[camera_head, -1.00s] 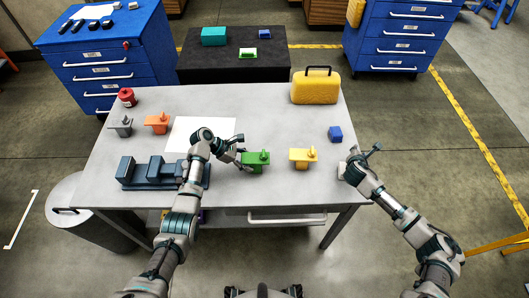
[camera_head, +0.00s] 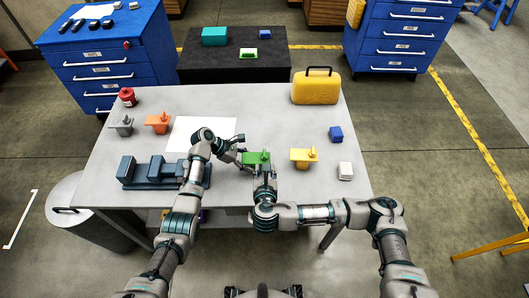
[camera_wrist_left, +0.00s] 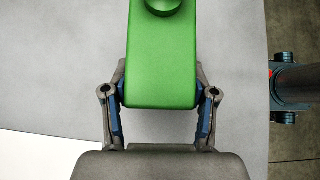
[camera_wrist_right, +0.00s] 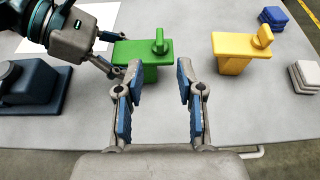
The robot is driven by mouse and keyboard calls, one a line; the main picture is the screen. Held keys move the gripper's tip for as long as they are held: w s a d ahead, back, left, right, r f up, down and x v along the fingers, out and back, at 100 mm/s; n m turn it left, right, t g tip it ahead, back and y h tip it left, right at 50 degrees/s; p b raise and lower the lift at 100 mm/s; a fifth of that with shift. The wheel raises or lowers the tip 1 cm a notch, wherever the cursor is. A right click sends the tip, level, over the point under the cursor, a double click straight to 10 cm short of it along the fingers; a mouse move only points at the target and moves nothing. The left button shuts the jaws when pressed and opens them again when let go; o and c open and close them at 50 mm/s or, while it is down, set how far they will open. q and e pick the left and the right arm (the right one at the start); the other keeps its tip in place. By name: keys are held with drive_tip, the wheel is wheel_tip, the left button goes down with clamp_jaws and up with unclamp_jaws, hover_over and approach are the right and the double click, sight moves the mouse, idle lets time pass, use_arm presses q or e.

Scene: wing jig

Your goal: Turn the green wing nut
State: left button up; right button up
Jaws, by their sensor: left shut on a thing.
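The green jig (camera_head: 250,157) stands on the grey table, with the green wing nut (camera_wrist_right: 159,42) upright on its top plate in the right wrist view. My left gripper (camera_wrist_left: 160,110) is shut on the green jig's plate (camera_wrist_left: 160,60), one finger on each side; it comes from the left in the head view (camera_head: 243,158). My right gripper (camera_wrist_right: 155,85) is open and empty. Its fingers point at the green jig from the table's front side, apart from the wing nut. In the head view my right gripper (camera_head: 265,172) partly covers the jig.
A yellow jig (camera_head: 301,158) stands right of the green one, with orange (camera_head: 157,123) and grey (camera_head: 122,127) ones at left. A dark blue vise-like block (camera_head: 150,173) is at front left. A blue block (camera_head: 336,134), a white block (camera_head: 345,171) and a yellow case (camera_head: 316,88) are at right.

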sight(265, 154)
drive_tip(key=x, duration=1.1)
drive_tip(key=shift+w+f, duration=0.15)
drive_tip(key=shift+w, duration=0.1)
drive_tip(key=shift+c, duration=0.2)
drive_tip(key=shift+d, duration=0.1)
clamp_jaws()
